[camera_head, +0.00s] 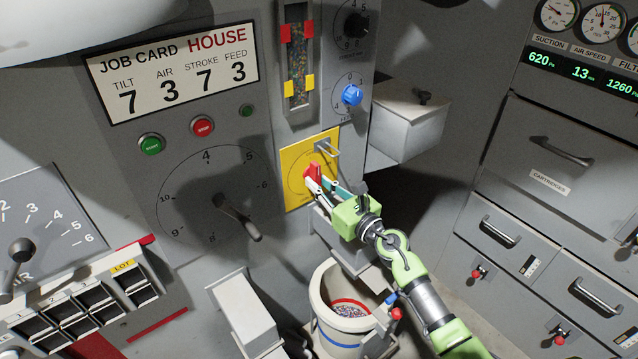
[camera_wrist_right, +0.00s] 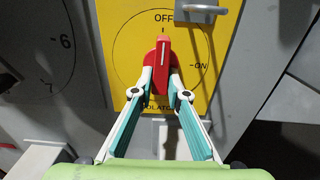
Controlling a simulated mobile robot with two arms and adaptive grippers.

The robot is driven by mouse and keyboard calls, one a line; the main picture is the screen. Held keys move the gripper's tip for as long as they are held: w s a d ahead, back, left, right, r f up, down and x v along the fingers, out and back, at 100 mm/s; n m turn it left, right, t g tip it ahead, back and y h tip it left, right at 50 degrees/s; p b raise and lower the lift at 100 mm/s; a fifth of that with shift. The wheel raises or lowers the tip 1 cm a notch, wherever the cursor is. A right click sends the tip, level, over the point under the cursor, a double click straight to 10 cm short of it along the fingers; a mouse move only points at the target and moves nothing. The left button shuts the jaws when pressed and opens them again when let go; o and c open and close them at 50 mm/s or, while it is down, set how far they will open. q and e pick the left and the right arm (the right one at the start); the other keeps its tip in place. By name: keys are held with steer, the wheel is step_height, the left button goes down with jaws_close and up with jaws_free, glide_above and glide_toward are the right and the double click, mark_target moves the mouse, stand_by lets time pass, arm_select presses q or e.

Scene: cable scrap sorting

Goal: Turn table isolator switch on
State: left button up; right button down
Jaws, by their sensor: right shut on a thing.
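The table isolator switch is a red handle (camera_wrist_right: 162,62) on a yellow plate (camera_wrist_right: 205,60) marked OFF at the top and ON at the right. The handle's white line points up at OFF. In the head view the yellow plate (camera_head: 290,168) is on the grey panel, with the red handle (camera_head: 313,171) partly hidden by my gripper. My right gripper (camera_head: 317,185) is shut on the lower part of the red handle; its fingers also show on both sides of it in the right wrist view (camera_wrist_right: 161,84). My left gripper is not in view.
A metal hasp (camera_head: 327,149) juts out at the plate's upper right, close to the handle. A grey box (camera_head: 408,128) sticks out to the right. A bucket (camera_head: 322,320) stands below my arm. A lever (camera_head: 238,215) on a dial juts out at the left.

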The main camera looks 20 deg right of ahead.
steer(key=m+p, duration=0.1)
steer(key=m, duration=0.3)
steer(key=m+p, duration=0.2)
steer(key=m, duration=0.2)
steer(key=a+r+m+p, duration=0.1)
steer(key=m+p, duration=0.1)
steer(key=m, duration=0.3)
steer(key=shift+s, duration=0.25)
steer(key=m+p, duration=0.2)
steer(key=m, duration=0.2)
steer(key=shift+a+r+m, duration=0.1)
steer(key=shift+r+m, duration=0.05)
steer(key=shift+m, duration=0.15)
stand_by(0.3)
steer(key=c, duration=2)
jaws_free()
